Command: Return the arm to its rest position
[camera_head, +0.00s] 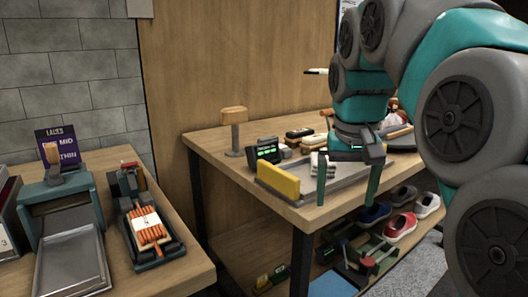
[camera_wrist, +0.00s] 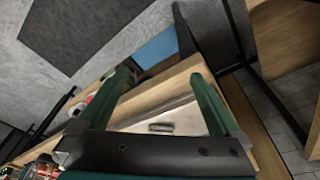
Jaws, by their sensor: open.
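My grey and teal arm fills the right of the head view and reaches over the wooden workbench (camera_head: 212,145). My gripper (camera_head: 346,196) points down above the front of the bench, near the metal tray (camera_head: 291,198). Its two fingers stand wide apart, with nothing visible between them. In the wrist view, my gripper (camera_wrist: 160,96) also shows its green fingers spread, with a bench edge and a pale tray surface behind them. A small grey piece (camera_wrist: 161,127) lies on that surface. My arm hides part of the bench's right side.
A yellow block (camera_head: 278,180), a white item (camera_head: 320,165) and a small device with a green display (camera_head: 267,150) sit around the tray. Shoes (camera_head: 400,226) stand on the lower shelf. A side table at left holds a laces sign (camera_head: 62,148) and orange laces (camera_head: 147,228).

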